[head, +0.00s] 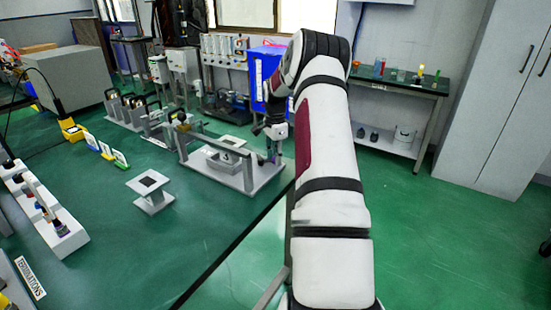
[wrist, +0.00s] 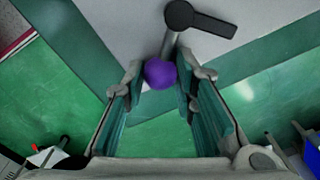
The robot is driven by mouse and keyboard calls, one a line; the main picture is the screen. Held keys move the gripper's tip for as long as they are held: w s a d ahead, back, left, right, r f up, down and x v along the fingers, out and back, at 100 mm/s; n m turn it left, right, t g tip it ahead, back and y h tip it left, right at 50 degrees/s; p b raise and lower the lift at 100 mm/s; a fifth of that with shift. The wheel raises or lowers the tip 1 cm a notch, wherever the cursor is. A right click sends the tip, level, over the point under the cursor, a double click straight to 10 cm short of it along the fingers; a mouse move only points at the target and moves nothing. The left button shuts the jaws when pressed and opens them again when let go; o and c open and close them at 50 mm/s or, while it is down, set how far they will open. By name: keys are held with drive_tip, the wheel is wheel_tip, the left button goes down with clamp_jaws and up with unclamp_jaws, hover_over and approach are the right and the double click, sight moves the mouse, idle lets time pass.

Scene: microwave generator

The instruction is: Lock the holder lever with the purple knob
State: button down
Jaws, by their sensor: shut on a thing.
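The purple knob (wrist: 160,74) sits between the fingertips of my gripper (wrist: 158,82) in the wrist view. My gripper is shut on it. The grey holder lever (wrist: 174,48) runs up from the knob to a dark pivot piece (wrist: 198,18) above the pale holder plate (wrist: 130,25). In the head view my gripper (head: 275,150) is at the right end of the grey holder (head: 240,182), close to the table edge. The knob is too small and covered to make out clearly there.
The holder stands on the green table (head: 150,235). A small grey stand (head: 152,203) is to its left, and several metal devices (head: 125,110) are behind. A blue bin (head: 262,70) stands beyond my arm. Green floor (head: 430,235) is free on the right.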

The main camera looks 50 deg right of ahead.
drive_tip(key=c, duration=1.3)
unclamp_jaws()
wheel_tip(320, 180, up, 12)
